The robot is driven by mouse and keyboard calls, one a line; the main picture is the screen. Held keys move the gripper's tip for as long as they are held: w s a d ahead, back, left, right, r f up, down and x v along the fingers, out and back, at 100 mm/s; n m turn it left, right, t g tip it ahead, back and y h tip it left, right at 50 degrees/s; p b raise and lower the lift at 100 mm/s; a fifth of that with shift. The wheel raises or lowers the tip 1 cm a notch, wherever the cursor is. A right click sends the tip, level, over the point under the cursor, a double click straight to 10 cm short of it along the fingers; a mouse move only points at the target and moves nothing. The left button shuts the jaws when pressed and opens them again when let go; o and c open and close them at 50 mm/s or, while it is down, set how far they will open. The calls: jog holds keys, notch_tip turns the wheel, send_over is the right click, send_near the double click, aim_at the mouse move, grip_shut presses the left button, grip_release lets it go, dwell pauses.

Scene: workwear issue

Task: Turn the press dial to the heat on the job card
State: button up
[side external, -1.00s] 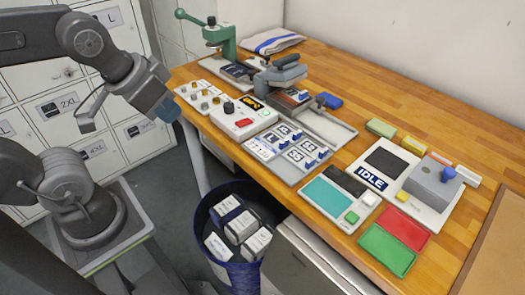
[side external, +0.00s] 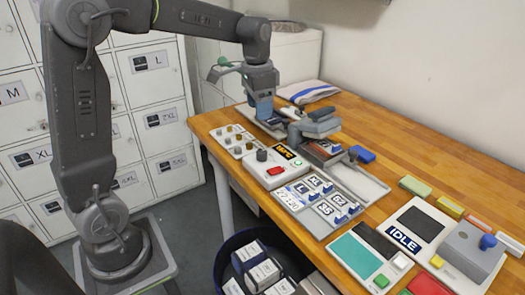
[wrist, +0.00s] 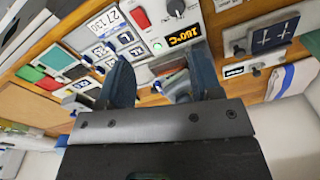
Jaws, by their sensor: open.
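The press dial is a black knob (side external: 262,155) on a white control panel (side external: 255,170) at the bench's front edge. It also shows at the top of the wrist view (wrist: 176,8). An amber display beside it reads 160°C (wrist: 184,36). A white card reading "27 130" (wrist: 103,22) lies beside the panel; I cannot tell if it is the job card. My gripper (side external: 264,116) is open and empty, pointing down behind the dial, above the bench and apart from it. Its two blue fingers (wrist: 160,78) show in the wrist view.
A grey press (side external: 313,128) stands right of the panel. A plate with several small knobs (side external: 235,140) lies to its left. A tray of size tiles (side external: 315,205) is in front. An IDLE station (side external: 415,235) sits at right. Bare wood (side external: 400,140) lies behind.

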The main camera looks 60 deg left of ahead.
aim_at(262, 151)
jog(key=shift+g, duration=0.3)
jog(key=f, duration=0.5)
jog(key=w+a+f, duration=0.1)
jog(key=f, duration=0.4)
jog(key=w+a+f, duration=0.1)
jog(key=f, duration=0.5)
jog(key=shift+w+a, duration=0.2)
jog(key=shift+a, duration=0.05)
jog(key=shift+r, duration=0.1)
jog(key=c, duration=0.9)
